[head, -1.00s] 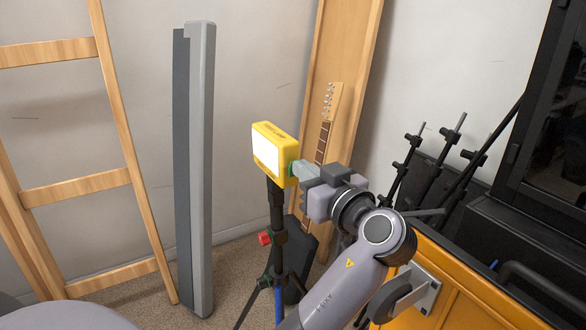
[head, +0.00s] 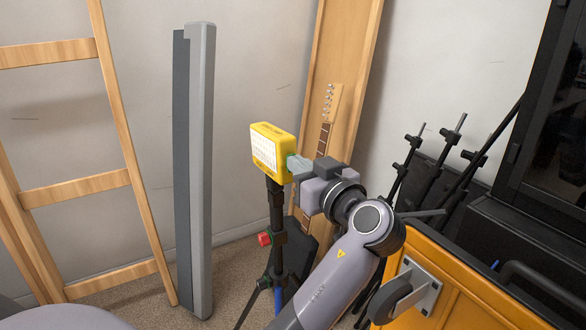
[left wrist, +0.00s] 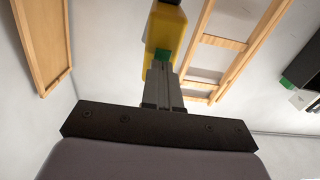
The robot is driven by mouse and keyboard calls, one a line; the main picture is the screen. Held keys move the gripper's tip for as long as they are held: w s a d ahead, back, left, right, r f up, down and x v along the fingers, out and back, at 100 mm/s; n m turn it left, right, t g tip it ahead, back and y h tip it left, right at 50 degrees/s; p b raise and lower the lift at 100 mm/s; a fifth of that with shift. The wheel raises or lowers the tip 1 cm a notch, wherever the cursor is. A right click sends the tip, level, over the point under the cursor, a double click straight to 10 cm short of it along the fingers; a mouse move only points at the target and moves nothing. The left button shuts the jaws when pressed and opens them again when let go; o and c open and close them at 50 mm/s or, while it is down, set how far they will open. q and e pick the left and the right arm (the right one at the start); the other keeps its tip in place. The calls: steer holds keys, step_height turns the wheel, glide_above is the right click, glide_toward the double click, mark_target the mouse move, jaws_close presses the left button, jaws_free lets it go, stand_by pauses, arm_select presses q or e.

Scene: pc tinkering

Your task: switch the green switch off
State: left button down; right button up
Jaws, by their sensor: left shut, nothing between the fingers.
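A yellow work lamp (head: 268,150) stands on a black tripod stand. The green switch (head: 291,160) is on the lamp's right side, partly hidden by my fingertips. My left gripper (head: 297,164) is shut and empty, with its tips at the switch, seemingly touching it. In the left wrist view the shut fingers (left wrist: 160,70) point at the green switch (left wrist: 162,54) on the yellow lamp body (left wrist: 165,30).
A wooden ladder (head: 75,190) and a tall grey panel (head: 200,170) stand left of the lamp. A guitar neck (head: 325,135) leans behind it. Black stands (head: 430,165) and an orange case (head: 450,290) are at the right.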

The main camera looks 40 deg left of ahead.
arm_select(q)
steer(key=shift+a, duration=0.1)
steer(key=b+v, duration=0.1)
steer(key=v, duration=0.5)
steer(key=shift+b, duration=0.4)
arm_select(e)
steer(key=shift+a+f, duration=0.1)
steer(key=shift+f, duration=0.8)
arm_select(q)
steer(key=shift+f, duration=0.2)
arm_select(e)
steer(key=shift+d, duration=0.2)
